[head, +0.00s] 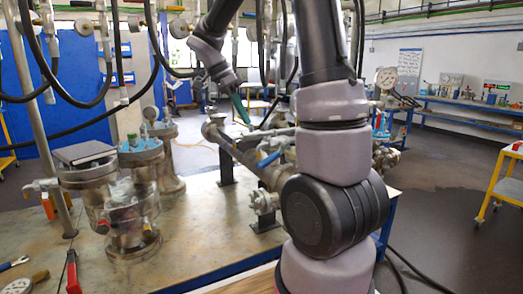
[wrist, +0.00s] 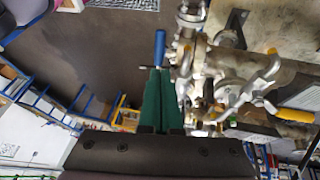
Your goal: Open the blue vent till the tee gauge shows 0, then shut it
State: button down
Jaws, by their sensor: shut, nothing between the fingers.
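My gripper (head: 247,120) has green fingers, closed together with nothing between them. In the head view it points down above the pipe assembly (head: 240,155) on the bench. The blue vent handle (head: 268,159) shows on that assembly, below and a little right of my fingertips. In the wrist view the blue handle (wrist: 159,47) stands just past the tips of my gripper (wrist: 160,72). I cannot tell whether they touch. A round white gauge (head: 386,78) rises behind my arm at the right; its reading is too small to tell. My arm hides part of the assembly.
Flanged vessels (head: 126,205) with red and yellow handles stand on the bench (head: 190,235) at left. Black hoses (head: 105,80) hang above them. A yellow trolley (head: 500,185) stands at far right. The floor (head: 440,190) between it and the bench is clear.

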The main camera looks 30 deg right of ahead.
aim_at(274, 156)
jog(key=x, duration=1.2)
jog(key=shift+f, duration=0.15)
